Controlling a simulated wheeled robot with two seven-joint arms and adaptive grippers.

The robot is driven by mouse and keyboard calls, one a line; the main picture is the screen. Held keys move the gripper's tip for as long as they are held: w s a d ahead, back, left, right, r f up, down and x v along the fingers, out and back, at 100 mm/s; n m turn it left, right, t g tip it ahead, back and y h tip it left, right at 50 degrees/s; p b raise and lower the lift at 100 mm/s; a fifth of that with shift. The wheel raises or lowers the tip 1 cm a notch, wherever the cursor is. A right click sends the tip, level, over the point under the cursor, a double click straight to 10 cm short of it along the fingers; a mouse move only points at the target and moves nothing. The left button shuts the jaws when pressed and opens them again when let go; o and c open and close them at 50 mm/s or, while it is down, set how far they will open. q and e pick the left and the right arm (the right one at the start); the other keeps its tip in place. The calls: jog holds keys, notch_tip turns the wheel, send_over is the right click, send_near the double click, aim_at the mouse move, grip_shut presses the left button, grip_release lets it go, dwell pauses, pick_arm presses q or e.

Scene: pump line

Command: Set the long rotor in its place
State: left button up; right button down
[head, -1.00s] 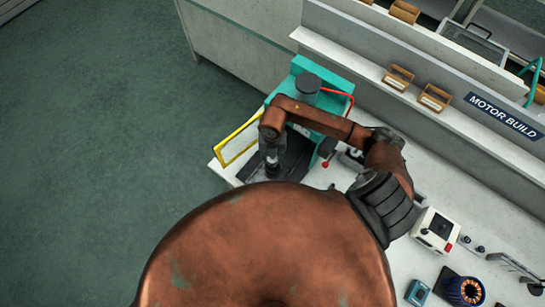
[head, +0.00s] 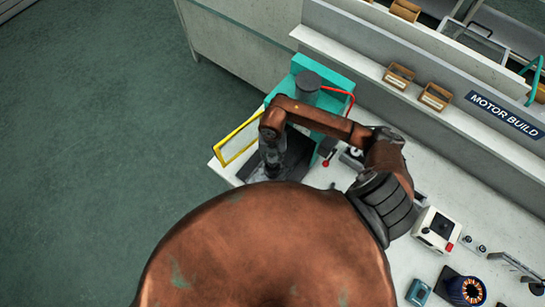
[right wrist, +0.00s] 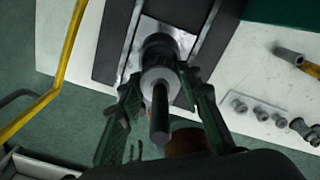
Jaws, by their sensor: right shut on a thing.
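My right gripper (head: 272,168) is over the dark base (head: 296,153) of the teal press at the back left of the bench. In the right wrist view its two fingers (right wrist: 160,88) are closed on the sides of a grey cylindrical part with a long dark shaft, which looks like the long rotor (right wrist: 160,115). The shaft points toward the wrist camera. The rotor's far end is over or against a bright metal fixture (right wrist: 175,36) between dark strips; I cannot tell whether it touches. In the head view the rotor is hidden. My left gripper is not in view.
The teal press (head: 330,122) stands around the gripper, with a yellow-framed guard (head: 238,138) at its left and a red-knobbed lever at its right. A white box (head: 436,230) and a copper-wound stator (head: 466,290) stand farther right. Small fittings (right wrist: 258,112) lie beside the fixture.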

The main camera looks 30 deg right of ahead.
jog(key=shift+f+b, duration=1.75)
jog(key=shift+f, duration=0.45)
dwell(0.9)
jog(key=c, duration=1.3)
grip_release()
jog(key=shift+o, duration=0.4)
jog(key=shift+o, duration=0.7)
jog(key=shift+r, duration=0.1)
jog(key=shift+r+p, duration=1.85)
jog(key=shift+r, duration=0.6)
